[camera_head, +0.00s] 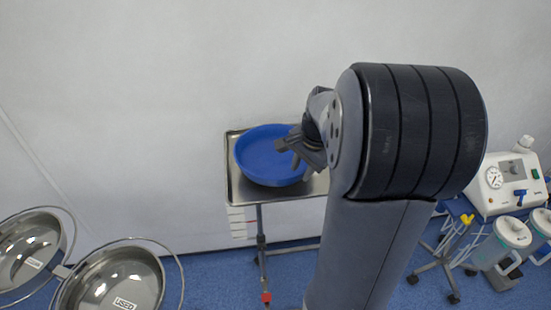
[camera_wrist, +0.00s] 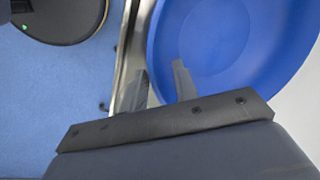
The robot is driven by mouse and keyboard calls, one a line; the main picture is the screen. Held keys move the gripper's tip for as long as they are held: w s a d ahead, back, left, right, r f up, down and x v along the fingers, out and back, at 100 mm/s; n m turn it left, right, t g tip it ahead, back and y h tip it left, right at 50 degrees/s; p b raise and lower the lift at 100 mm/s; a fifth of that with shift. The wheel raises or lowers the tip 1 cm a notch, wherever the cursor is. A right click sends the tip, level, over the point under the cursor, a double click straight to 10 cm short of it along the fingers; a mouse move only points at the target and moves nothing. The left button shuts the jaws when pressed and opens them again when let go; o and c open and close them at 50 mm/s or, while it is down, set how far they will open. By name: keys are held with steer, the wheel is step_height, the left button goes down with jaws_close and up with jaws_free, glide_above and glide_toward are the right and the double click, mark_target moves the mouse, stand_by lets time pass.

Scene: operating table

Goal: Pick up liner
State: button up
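The liner appears to be the round blue basin (camera_head: 262,158), which sits on a metal tray stand (camera_head: 240,197). In the wrist view the blue basin (camera_wrist: 225,40) fills the upper right. My gripper (camera_head: 300,158) is at the basin's right side in the head view. In the wrist view my gripper (camera_wrist: 158,76) has its two fingers apart, with the basin's rim running between them. One finger is over the inside of the basin and the other is outside, by the tray edge (camera_wrist: 125,60). I cannot tell whether either finger touches the rim.
Two steel bowls in ring stands, one at the far left (camera_head: 30,250) and one beside it (camera_head: 115,280), stand at the lower left. A suction machine (camera_head: 508,182) with canisters stands at the right. A white wall is behind the tray stand. Blue floor shows between the stands.

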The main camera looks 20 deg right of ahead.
steer(key=shift+x, duration=1.2)
jaws_close()
